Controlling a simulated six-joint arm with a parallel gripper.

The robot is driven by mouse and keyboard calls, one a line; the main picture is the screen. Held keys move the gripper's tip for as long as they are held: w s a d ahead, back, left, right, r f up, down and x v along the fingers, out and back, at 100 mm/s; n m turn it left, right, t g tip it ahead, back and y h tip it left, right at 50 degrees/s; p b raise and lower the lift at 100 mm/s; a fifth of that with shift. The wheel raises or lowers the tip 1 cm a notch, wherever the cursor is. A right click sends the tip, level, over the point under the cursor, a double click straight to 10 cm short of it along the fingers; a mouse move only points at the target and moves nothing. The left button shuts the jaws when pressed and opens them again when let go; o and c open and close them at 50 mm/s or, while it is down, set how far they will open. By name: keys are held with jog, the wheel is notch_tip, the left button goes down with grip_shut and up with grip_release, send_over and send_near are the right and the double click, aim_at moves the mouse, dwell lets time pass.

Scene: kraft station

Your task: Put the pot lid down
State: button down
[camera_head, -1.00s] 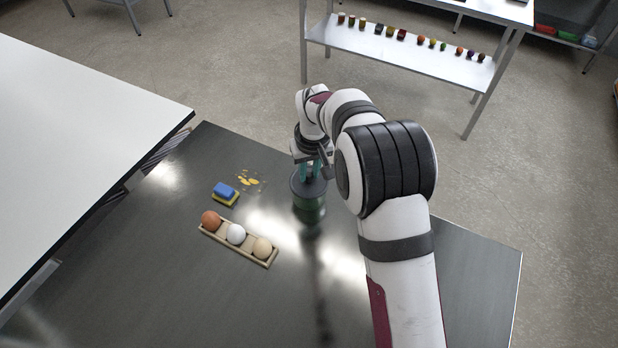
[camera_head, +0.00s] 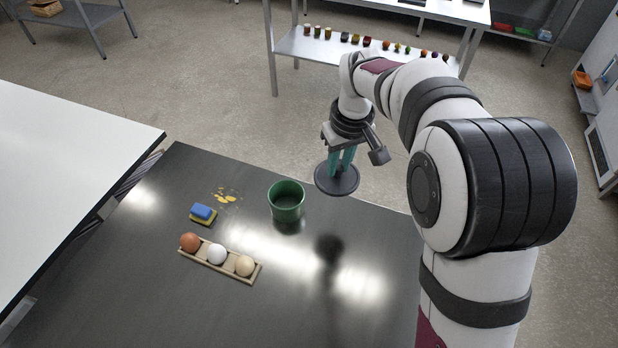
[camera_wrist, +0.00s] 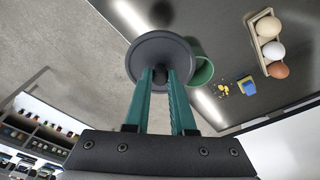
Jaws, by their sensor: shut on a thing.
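The pot lid (camera_head: 337,181) is a dark grey disc, held in the air to the right of the green pot in the head view. It also shows in the wrist view (camera_wrist: 147,48), partly covering the pot. My gripper (camera_head: 346,160) has teal fingers and is shut on the lid's knob; the fingers also show in the wrist view (camera_wrist: 160,76). The green pot (camera_head: 287,203) stands open and upright on the dark table; its inside shows in the head view. The lid's shadow falls on the table below and in front of it.
A wooden tray (camera_head: 252,278) holds three eggs. A blue and yellow sponge (camera_head: 203,213) lies near yellow crumbs (camera_head: 228,197). The dark table (camera_head: 200,325) is bare at the front and right. A white table (camera_head: 70,150) adjoins at left.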

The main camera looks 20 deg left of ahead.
jog(key=s+d+f, duration=0.6)
jog(key=s+d, duration=0.1)
jog(key=s, duration=0.2)
jog(key=a+f, duration=0.2)
jog(key=a, duration=0.1)
jog(key=s+a+f, duration=0.1)
jog(key=a+f, duration=0.1)
jog(key=a, duration=0.2)
jog(key=s+a+f, duration=0.1)
jog(key=a+f, duration=0.1)
jog(key=a, duration=0.1)
jog(key=shift+s+a, duration=0.15)
jog(key=shift+a, duration=0.1)
jog(key=shift+a+f, duration=0.2)
jog(key=shift+f, duration=0.9)
jog(key=shift+a+f, duration=0.15)
jog(key=shift+f, duration=0.95)
jog(key=shift+f, duration=0.1)
jog(key=c, duration=0.8)
grip_release()
jog(key=shift+o, duration=0.2)
